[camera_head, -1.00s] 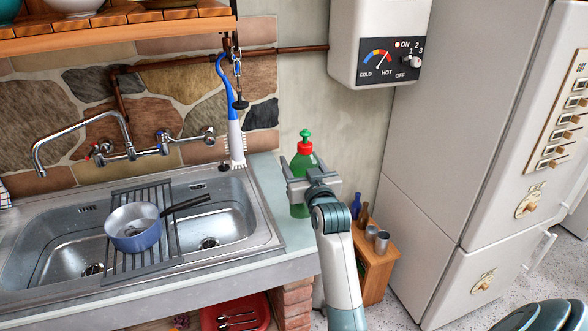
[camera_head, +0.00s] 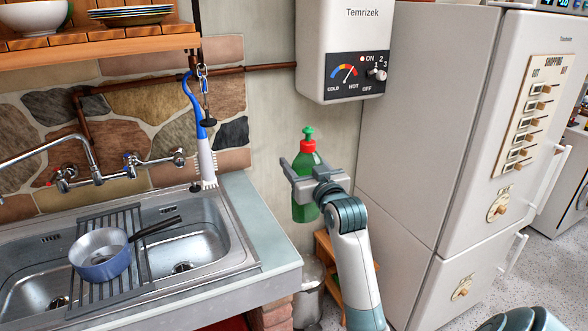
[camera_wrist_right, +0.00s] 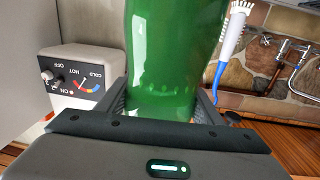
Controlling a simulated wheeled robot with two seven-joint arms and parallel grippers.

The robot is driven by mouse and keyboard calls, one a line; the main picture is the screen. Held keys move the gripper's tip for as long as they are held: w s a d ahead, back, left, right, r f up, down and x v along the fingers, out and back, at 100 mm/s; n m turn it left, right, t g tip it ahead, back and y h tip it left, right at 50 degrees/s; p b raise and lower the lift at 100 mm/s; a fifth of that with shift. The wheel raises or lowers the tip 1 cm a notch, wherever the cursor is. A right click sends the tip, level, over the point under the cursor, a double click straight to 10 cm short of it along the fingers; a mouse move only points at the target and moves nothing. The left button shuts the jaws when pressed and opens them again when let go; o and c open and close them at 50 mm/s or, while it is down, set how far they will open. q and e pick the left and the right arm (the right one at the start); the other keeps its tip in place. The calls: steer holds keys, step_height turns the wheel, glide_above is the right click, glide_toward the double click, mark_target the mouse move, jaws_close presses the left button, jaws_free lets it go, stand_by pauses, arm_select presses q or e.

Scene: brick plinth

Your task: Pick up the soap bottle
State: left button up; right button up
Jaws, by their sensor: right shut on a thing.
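The soap bottle (camera_head: 306,209) is green with a red collar and a green pump top. In the head view it is upright, between the fingers of my right gripper (camera_head: 309,172). The gripper is shut on its body. The bottle is just right of the counter's right end, with no support visible under it. My left gripper is not in view.
The counter (camera_head: 262,225) holds a sink with a blue pot (camera_head: 92,272) on a drying rack. A blue-and-white brush (camera_head: 204,150) hangs behind. A water heater (camera_head: 345,45) is above the bottle. A fridge (camera_head: 450,130) stands right. A small wooden shelf (camera_head: 326,248) and metal bin (camera_head: 309,285) are below.

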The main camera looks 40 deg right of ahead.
steer(key=shift+s+d+r, duration=0.5)
steer(key=shift+d, duration=0.05)
steer(key=shift+d+r, duration=0.1)
stand_by(0.7)
